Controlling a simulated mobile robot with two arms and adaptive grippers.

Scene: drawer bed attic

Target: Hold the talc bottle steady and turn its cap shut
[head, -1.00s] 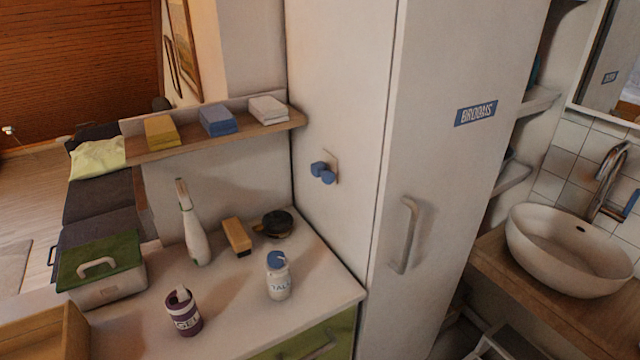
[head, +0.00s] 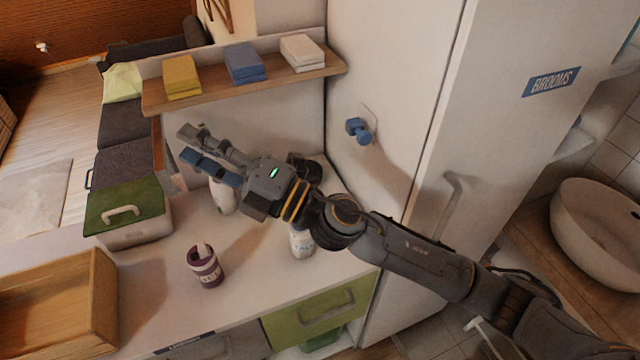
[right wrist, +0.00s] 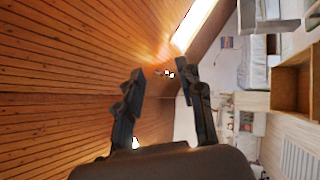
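The white talc bottle (head: 301,244) stands on the white counter (head: 150,290) near its right end, by the tall cabinet. Only its lower body with part of the blue label shows. My right arm hides its top and cap. My right gripper (head: 185,142) is above the counter, up and left of the bottle, pointing left toward the shelf. In the right wrist view its two fingers (right wrist: 160,80) are spread with nothing between them. My left gripper is in neither view.
A purple gel jar (head: 205,267) stands left of the talc. A white bottle (head: 222,196) is partly behind my gripper. A green-lidded box (head: 125,213), a wooden crate (head: 100,295) and a shelf (head: 150,101) with folded cloths border the counter. The tall cabinet (head: 395,80) closes the right side.

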